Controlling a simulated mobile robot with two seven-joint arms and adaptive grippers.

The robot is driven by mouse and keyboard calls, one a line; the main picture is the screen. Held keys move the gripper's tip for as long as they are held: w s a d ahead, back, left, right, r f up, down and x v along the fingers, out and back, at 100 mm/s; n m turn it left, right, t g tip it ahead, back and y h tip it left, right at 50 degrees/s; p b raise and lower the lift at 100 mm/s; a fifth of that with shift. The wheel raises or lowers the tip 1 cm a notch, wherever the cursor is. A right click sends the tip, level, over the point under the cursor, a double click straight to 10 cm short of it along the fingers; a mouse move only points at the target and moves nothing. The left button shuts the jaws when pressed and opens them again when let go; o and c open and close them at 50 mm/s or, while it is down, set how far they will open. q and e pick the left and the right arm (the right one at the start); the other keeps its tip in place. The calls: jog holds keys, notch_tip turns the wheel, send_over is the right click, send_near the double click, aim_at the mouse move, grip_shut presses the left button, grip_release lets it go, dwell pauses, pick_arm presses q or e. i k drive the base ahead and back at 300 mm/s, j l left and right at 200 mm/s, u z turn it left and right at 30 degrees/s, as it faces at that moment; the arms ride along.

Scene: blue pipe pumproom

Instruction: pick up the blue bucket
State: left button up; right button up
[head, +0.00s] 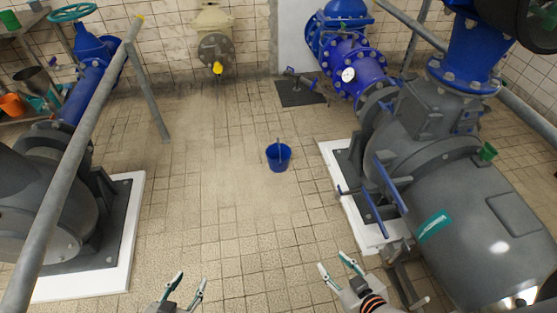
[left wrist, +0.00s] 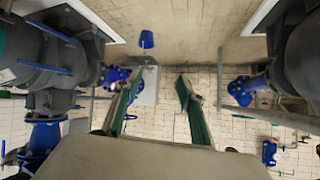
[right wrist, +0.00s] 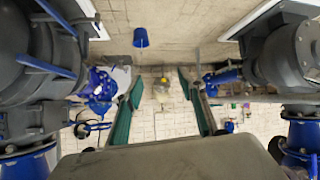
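The blue bucket (head: 279,157) stands upright on the tiled floor in the middle of the head view, its handle raised. It also shows small near the top of the left wrist view (left wrist: 146,39) and the right wrist view (right wrist: 141,37). My left gripper (head: 191,282) is open and empty at the bottom of the head view, well short of the bucket and to its left. My right gripper (head: 335,264) is open and empty at the bottom, right of the bucket and well short of it. Neither gripper touches anything.
A large grey pump motor (head: 450,215) on a white plinth (head: 340,180) stands at the right. Another pump on a white plinth (head: 122,240) stands at the left, with a long grey rail (head: 85,140) above it. The floor between is clear.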

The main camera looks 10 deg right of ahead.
aim_at(277, 154)
jog(key=z, duration=0.35)
jog(key=i+j+z, duration=0.15)
jog(key=i+z, duration=0.2)
jog(key=z, duration=0.15)
jog(key=i+j+z, duration=0.35)
jog(key=z, duration=0.15)
jog(key=i+j, duration=0.3)
jog(key=i+j+z, duration=0.15)
jog(key=j, duration=0.4)
jog(key=i+j, duration=0.4)
